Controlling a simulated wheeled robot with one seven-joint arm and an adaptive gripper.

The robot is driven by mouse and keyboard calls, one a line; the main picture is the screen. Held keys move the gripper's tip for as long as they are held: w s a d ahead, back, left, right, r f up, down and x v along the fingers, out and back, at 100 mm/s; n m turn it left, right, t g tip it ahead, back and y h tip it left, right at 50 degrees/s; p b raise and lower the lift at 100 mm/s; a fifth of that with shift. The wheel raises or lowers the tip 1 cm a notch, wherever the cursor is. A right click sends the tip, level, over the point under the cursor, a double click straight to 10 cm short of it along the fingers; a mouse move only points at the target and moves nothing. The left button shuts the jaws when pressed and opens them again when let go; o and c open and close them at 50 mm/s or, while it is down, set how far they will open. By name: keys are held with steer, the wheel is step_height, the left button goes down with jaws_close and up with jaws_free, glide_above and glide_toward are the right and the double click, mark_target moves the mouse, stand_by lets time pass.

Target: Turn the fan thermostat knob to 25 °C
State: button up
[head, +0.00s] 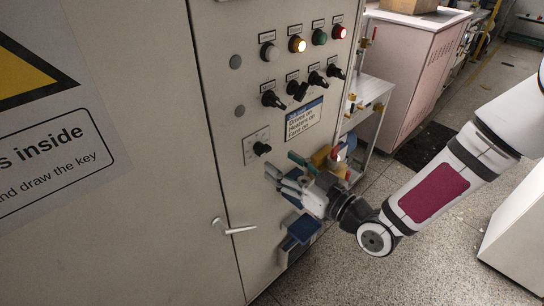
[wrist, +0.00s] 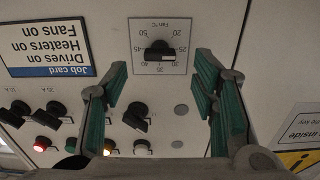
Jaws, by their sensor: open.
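The fan thermostat is a black knob (head: 262,149) on a pale square scale plate (head: 250,156) on the cabinet door. In the wrist view the knob (wrist: 158,52) sits on its plate (wrist: 140,28) at top centre, with its bar lying roughly level across the picture. Its 25 mark shows on the right side of the plate; which mark the knob points at is hard to tell. My gripper (head: 280,173) is below and right of the knob in the head view. It is open and empty in the wrist view (wrist: 162,74), green-padded fingers spread wide, the knob just beyond the tips.
Several lamps (head: 298,44) and black switches (head: 272,99) stand above the thermostat. A job card (head: 303,120) is to its right. A door handle (head: 234,228) sticks out lower left. A shelf cart (head: 372,92) stands behind my gripper. Open floor lies to the right.

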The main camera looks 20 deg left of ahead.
steer(key=v, duration=0.6)
steer(key=shift+a, duration=0.1)
steer(key=shift+w, duration=0.1)
steer(key=w+d+t+h, duration=0.1)
steer(key=w+d+h, duration=0.5)
steer(key=d+h, duration=0.4)
steer(key=d+r+m+h, duration=0.2)
steer(key=d+r, duration=0.1)
steer(key=d, duration=0.3)
steer(key=d+r+m+h, duration=0.3)
steer(key=d, duration=0.4)
steer(key=s+d+r+m+h, duration=0.3)
steer(key=s+d+r+m, duration=0.3)
steer(key=s, duration=0.4)
steer(key=s+d+r+m+g+y, duration=0.1)
steer(key=s+d+r+m+g, duration=0.1)
steer(key=s, duration=1)
steer(key=shift+s+r+m+g, duration=0.3)
steer(key=shift+r+g, duration=0.2)
steer(key=shift+r, duration=0.15)
